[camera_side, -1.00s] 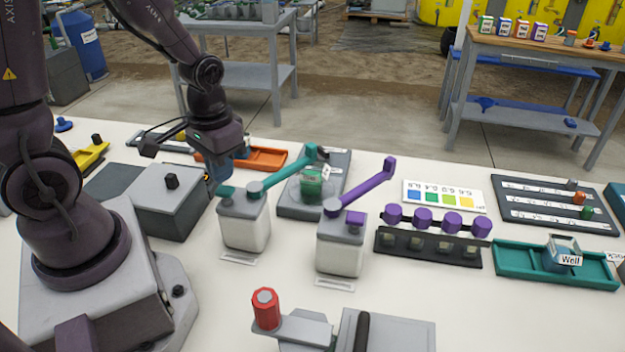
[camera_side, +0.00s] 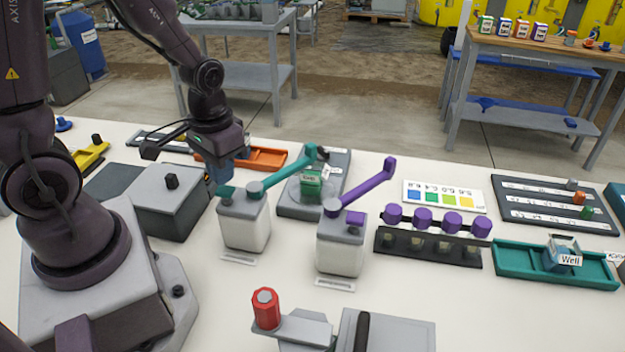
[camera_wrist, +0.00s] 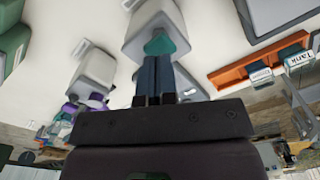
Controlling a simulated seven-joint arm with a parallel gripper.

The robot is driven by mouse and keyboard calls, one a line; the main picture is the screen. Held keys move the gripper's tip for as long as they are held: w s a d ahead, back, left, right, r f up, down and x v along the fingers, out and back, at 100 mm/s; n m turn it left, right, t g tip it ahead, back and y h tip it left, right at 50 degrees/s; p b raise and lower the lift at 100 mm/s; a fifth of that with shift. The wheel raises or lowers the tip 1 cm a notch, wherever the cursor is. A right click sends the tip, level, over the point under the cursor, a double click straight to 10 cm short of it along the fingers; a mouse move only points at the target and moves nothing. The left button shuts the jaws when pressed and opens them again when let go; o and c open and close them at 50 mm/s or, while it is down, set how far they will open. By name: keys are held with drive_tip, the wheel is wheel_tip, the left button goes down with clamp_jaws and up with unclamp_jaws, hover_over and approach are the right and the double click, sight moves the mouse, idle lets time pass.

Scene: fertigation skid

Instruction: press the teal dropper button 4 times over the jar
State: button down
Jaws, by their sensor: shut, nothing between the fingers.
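The teal dropper is a white bottle (camera_side: 245,232) with a grey top and a teal arm (camera_side: 288,171) reaching over to the jar. Its teal button (camera_side: 226,191) is on the left of the top and shows in the wrist view (camera_wrist: 160,43). The small jar (camera_side: 312,187) has green content and a label, and stands on a grey device under the arm's end. My gripper (camera_side: 220,181) is shut and empty, pointing down just above the teal button. In the wrist view its fingertips (camera_wrist: 157,59) meet the button's edge; I cannot tell whether they touch it.
A similar dropper with a purple arm (camera_side: 368,187) stands to the right. A grey box (camera_side: 170,205) is close on the left, and an orange tray (camera_side: 265,158) lies behind. A rack with purple knobs (camera_side: 428,246) is farther right.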

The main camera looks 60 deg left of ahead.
sight(225, 189)
drive_tip(key=shift+f, duration=1.5)
drive_tip(key=shift+r, duration=1.75)
drive_tip(key=shift+f, duration=1.8)
drive_tip(key=shift+r, duration=1.8)
